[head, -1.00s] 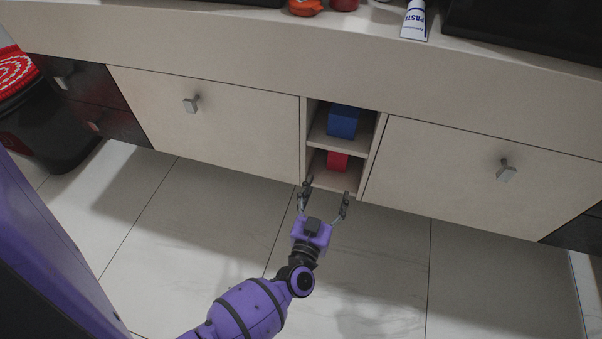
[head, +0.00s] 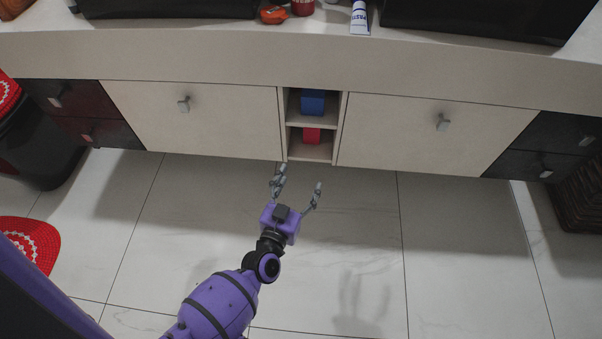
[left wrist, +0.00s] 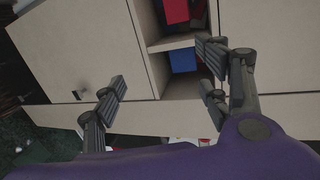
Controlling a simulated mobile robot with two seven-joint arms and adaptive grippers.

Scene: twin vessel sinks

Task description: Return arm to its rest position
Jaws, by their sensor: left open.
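My left gripper (head: 297,188) is open and empty, in front of the vanity cabinet and below its open shelf niche. Its fingers also show wide apart in the left wrist view (left wrist: 160,92), with nothing between them but the cabinet behind. A blue block (head: 312,103) sits in the upper niche compartment and a red block (head: 312,135) in the lower one. Both blocks show in the left wrist view, the red one (left wrist: 176,11) above the blue one (left wrist: 183,60). My right gripper is in no view.
Cabinet doors with knobs (head: 184,104) flank the niche. The countertop (head: 200,55) above carries a toothpaste tube (head: 359,17), a red object (head: 302,7) and dark sinks. A black bin (head: 40,150) stands at left and a dark basket (head: 582,190) at right.

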